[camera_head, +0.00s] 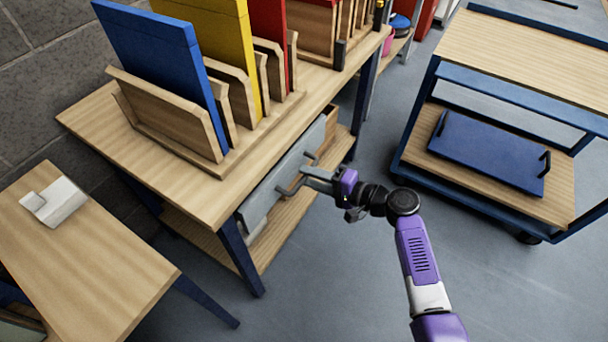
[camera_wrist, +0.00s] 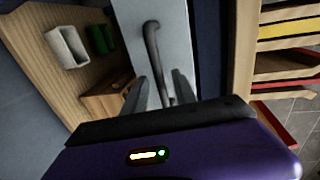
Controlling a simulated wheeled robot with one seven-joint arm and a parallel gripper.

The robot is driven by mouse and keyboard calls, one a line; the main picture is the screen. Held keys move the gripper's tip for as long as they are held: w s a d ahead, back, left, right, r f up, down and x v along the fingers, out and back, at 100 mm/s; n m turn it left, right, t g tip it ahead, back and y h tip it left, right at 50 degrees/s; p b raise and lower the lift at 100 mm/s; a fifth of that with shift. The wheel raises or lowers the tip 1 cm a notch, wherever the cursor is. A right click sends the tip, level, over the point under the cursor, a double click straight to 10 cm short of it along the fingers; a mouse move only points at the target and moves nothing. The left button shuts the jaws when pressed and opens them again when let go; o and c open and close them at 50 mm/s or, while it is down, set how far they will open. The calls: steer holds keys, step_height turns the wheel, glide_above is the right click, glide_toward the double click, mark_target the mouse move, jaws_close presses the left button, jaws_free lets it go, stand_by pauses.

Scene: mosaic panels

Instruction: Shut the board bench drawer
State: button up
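The board bench (camera_head: 95,125) has a grey drawer front (camera_head: 262,200) under its top, with a dark bar handle (camera_head: 290,188). The front stands out from the bench, and a bit of wooden drawer side (camera_head: 331,117) shows at its far end, so the drawer is partly open. My gripper (camera_head: 308,178) is at the handle. In the wrist view the handle (camera_wrist: 152,45) runs down between the two fingers of my gripper (camera_wrist: 161,88). A gap shows between fingers and bar, so the gripper looks open around it. The drawer's inside is hidden in the head view.
Blue (camera_head: 160,60), yellow (camera_head: 222,40) and red boards stand in wooden racks on the bench. A side table (camera_head: 90,250) with a white object (camera_head: 55,202) is at left. A blue-framed cart (camera_head: 480,110) stands at right. Grey floor (camera_head: 340,270) is free in front.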

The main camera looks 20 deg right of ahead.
steer(key=shift+x, duration=1)
steer(key=shift+c, duration=0.2)
jaws_close()
stand_by(0.6)
